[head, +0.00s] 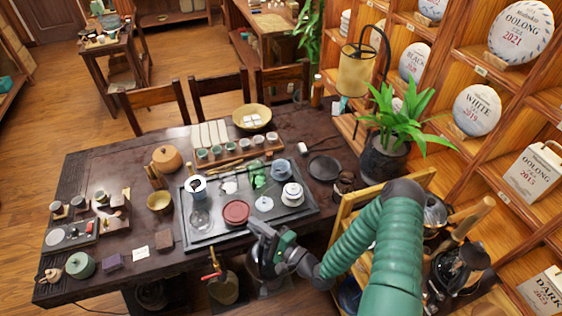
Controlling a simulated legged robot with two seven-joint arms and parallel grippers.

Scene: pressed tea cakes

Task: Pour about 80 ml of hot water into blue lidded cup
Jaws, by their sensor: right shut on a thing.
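A pale blue cup (281,170) stands near the back right of the dark tea tray (222,239); it is too small to tell whether its lid is on. My right gripper (271,246) is at the tray's front edge, below and left of the cup in the picture. It is shut on what looks like a dark kettle (267,271), mostly hidden behind the gripper and in shadow. The kettle is well apart from the cup. My left gripper is not in view.
On the tray are a white lidded pot (292,194), a red-brown round dish (236,212), a glass vessel (200,217), a white pitcher (199,186) and a green figure (259,176). A wooden cart (340,221) stands right of the table.

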